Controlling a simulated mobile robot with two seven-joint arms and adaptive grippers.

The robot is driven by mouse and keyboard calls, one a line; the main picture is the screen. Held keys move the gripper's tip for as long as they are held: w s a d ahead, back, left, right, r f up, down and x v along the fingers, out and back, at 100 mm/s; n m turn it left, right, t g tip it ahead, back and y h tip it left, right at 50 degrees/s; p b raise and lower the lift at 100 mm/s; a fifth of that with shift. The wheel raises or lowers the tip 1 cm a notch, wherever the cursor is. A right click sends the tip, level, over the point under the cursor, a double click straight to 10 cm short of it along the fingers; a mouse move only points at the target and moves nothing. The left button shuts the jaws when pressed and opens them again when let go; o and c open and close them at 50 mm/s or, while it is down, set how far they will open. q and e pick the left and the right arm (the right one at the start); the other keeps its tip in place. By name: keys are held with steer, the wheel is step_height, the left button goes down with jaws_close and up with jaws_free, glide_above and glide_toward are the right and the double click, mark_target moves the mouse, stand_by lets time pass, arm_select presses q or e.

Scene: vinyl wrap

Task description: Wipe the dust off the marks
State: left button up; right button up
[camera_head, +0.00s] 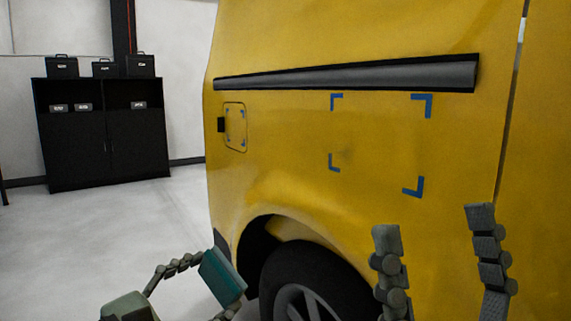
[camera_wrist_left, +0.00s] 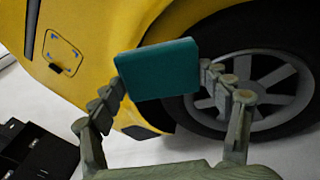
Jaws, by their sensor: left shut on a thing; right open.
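Blue corner marks (camera_head: 421,105) frame a square patch on the yellow van side (camera_head: 290,130), with a faint dark smudge (camera_head: 345,153) inside it. Smaller blue marks (camera_head: 236,126) sit on the fuel flap at the left; they also show in the left wrist view (camera_wrist_left: 64,54). My left gripper (camera_head: 208,284) is shut on a teal block (camera_head: 222,277), held low in front of the rear wheel, apart from the marks. The block fills the middle of the left wrist view (camera_wrist_left: 158,70). My right gripper (camera_head: 440,255) is open and empty, below the large marks.
A black trim strip (camera_head: 350,76) runs above the marks. The rear wheel (camera_head: 315,285) and its arch lie below them. A black cabinet (camera_head: 105,135) with several cases stands at the back left. The floor (camera_head: 120,225) between is clear.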

steer(key=o, duration=0.4)
steer(key=w+h+p, duration=0.1)
steer(key=w+m+g+h+p, duration=0.1)
steer(key=w+f+m+g+h+p, duration=0.1)
steer(key=w, duration=0.1)
steer(key=shift+a+h, duration=0.35)
steer(key=shift+h, duration=0.05)
arm_select(q)
steer(key=w+d+r+n+g+h+p, duration=0.1)
steer(key=w+d+r+g+h, duration=0.1)
steer(key=d+r, duration=0.5)
steer(key=w+d+r+n+g+h+p, duration=0.2)
steer(key=d+r, duration=0.1)
steer(key=r, duration=0.9)
steer(key=shift+p+x, duration=0.3)
steer(key=shift+x, duration=3.05)
arm_select(e)
step_height(320, 180, down, 7)
steer(key=w+a+m+g+h, duration=0.1)
steer(key=w+a+g+h, duration=0.1)
steer(key=g, duration=0.3)
steer(key=shift+w, duration=0.35)
arm_select(q)
steer(key=shift+s+r, duration=0.1)
arm_select(e)
steer(key=shift+f+g, duration=0.1)
steer(key=shift+g, duration=0.2)
